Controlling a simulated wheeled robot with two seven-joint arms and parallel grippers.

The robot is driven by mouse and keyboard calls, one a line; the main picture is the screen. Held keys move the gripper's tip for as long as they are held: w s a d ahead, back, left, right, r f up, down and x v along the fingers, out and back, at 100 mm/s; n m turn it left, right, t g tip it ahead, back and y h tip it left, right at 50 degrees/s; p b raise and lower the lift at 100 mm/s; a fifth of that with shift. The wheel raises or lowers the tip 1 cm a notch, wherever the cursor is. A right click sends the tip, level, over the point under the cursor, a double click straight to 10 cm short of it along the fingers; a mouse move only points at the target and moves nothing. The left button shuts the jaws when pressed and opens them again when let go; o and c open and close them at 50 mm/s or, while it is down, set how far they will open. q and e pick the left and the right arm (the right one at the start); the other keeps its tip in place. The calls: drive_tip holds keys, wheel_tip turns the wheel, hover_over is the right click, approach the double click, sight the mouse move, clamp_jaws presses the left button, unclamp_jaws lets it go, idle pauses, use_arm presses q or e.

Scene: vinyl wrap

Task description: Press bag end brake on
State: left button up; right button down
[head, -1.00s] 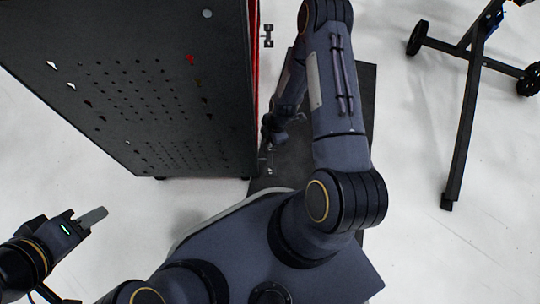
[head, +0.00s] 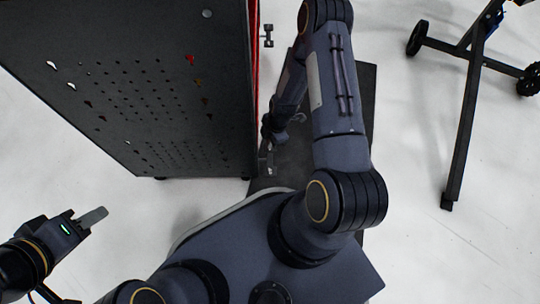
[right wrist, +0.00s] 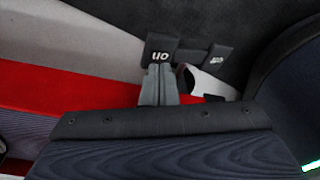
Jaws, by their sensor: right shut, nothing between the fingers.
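In the right wrist view a dark brake tab (right wrist: 161,51) carries white lettering that reads "on" upside down. A second dark tab (right wrist: 218,56) with a small white mark sits to its right. My right gripper (right wrist: 158,72) is shut and empty, its grey fingertips at the lower edge of the "on" tab; they look in contact, but I cannot tell how firmly. In the head view my right gripper (head: 268,158) is low beside the dark cabinet, partly hidden by its own arm. My left gripper (head: 94,217) is at the lower left, away from everything; its finger gap does not show.
The tall dark perforated cabinet (head: 150,80) fills the upper left. A small dark bracket (head: 268,36) sticks out past its red edge. A wheeled black stand (head: 465,120) is at the right, with clear pale floor between.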

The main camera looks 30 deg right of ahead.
drive_tip(key=shift+f+b, duration=1.25)
drive_tip(key=shift+f, duration=0.35)
drive_tip(key=shift+r, duration=0.1)
drive_tip(key=shift+r+p, duration=2.4)
drive_tip(key=shift+r, duration=1.05)
